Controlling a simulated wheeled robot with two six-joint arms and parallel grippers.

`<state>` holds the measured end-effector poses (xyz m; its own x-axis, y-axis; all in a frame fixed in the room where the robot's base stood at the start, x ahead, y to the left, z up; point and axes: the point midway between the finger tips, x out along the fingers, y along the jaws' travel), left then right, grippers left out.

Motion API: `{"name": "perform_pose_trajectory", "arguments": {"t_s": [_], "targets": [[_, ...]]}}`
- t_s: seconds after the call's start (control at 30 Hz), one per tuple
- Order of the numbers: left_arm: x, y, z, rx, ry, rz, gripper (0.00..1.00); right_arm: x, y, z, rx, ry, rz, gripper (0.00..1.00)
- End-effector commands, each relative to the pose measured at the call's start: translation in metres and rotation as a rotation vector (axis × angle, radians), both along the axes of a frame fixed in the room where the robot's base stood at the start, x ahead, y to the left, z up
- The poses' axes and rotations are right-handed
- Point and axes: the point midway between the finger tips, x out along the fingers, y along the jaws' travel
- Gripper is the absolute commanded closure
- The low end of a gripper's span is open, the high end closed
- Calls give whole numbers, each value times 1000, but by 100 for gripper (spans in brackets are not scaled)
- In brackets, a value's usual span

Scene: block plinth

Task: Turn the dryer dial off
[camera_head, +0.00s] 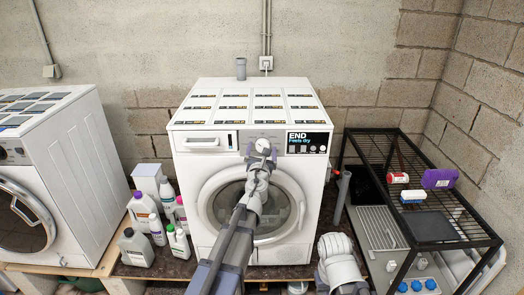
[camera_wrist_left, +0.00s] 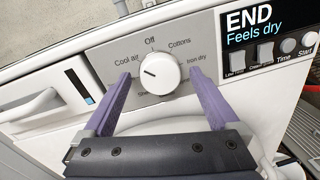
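The white dryer (camera_head: 183,165) stands in the middle of the head view. Its round white dial (camera_head: 262,143) is on the front panel, left of the black display. In the left wrist view the dial (camera_wrist_left: 160,71) has Off printed above it, Cool air to the left, Cottons and Iron dry to the right. A small dark mark on the dial sits left of its centre. My left gripper (camera_head: 262,153) is open in front of the panel. Its purple fingers (camera_wrist_left: 159,80) stand on either side of the dial, with visible gaps. My right gripper is out of view.
The display (camera_head: 307,142) reads END, Feels dry, with buttons beneath. A drawer (camera_head: 203,142) is to the left of the dial. Several bottles (camera_head: 140,210) stand left of the dryer; a black wire rack (camera_head: 460,243) stands right. Another white machine (camera_head: 70,165) is far left.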

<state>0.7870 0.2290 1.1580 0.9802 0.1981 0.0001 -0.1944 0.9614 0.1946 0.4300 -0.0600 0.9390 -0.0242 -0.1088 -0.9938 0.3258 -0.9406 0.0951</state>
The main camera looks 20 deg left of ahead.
Motion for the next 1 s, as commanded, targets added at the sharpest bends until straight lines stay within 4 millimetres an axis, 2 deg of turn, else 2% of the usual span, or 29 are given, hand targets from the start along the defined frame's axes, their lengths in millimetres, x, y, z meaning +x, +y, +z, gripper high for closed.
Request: {"name": "perform_pose_trajectory", "arguments": {"t_s": [0.07, 0.73, 1.0], "targets": [[0, 0, 0, 0, 0, 0, 14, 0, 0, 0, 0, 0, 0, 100], [0, 0, 0, 0, 0, 0, 89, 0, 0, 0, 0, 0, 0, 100], [0, 0, 0, -30, -8, 0, 91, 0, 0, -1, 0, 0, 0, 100]]}}
